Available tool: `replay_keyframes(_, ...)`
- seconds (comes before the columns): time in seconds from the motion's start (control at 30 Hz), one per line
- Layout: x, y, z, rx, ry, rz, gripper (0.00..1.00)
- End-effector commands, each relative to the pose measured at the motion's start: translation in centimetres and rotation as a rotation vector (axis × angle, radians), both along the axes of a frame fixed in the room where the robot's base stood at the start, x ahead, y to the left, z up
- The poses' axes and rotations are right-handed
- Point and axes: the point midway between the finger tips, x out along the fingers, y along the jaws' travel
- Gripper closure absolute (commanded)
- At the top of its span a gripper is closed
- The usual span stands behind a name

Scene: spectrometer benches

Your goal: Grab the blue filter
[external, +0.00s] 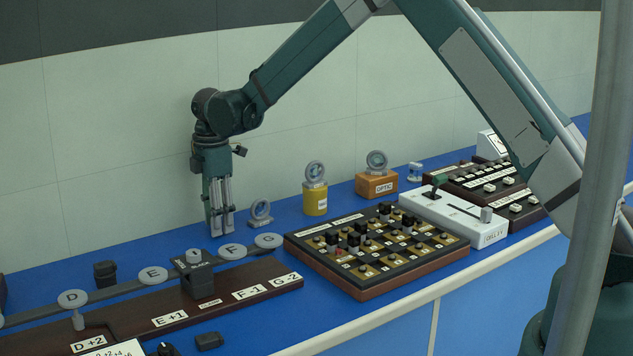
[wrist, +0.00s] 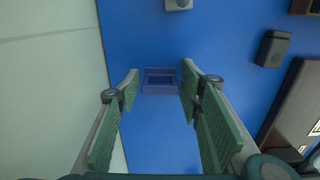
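The blue filter is a small square dark-blue frame (wrist: 159,82) on the blue bench top in the wrist view. It lies between my fingertips, with a narrow strip of bench seeming to show on each side. My gripper (wrist: 160,84) is open, its green-padded fingers on either side of the filter. I cannot tell whether either finger touches it. In the external view my gripper (external: 221,228) points straight down, low over the bench near the wall. The filter cannot be made out there.
A ring-shaped mount (external: 260,212) stands close right of my gripper. A yellow post (external: 315,202) and an orange OPTIC block (external: 376,186) are farther right. The lettered rail (external: 125,284) runs in front. A grid board (external: 375,251) sits at centre right. The wall (wrist: 50,95) is close on the left.

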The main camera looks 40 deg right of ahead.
Motion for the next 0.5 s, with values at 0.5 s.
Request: replay_keyframes(0.5, 0.00, 0.00, 0.17, 0.000, 0.000, 0.000, 0.83)
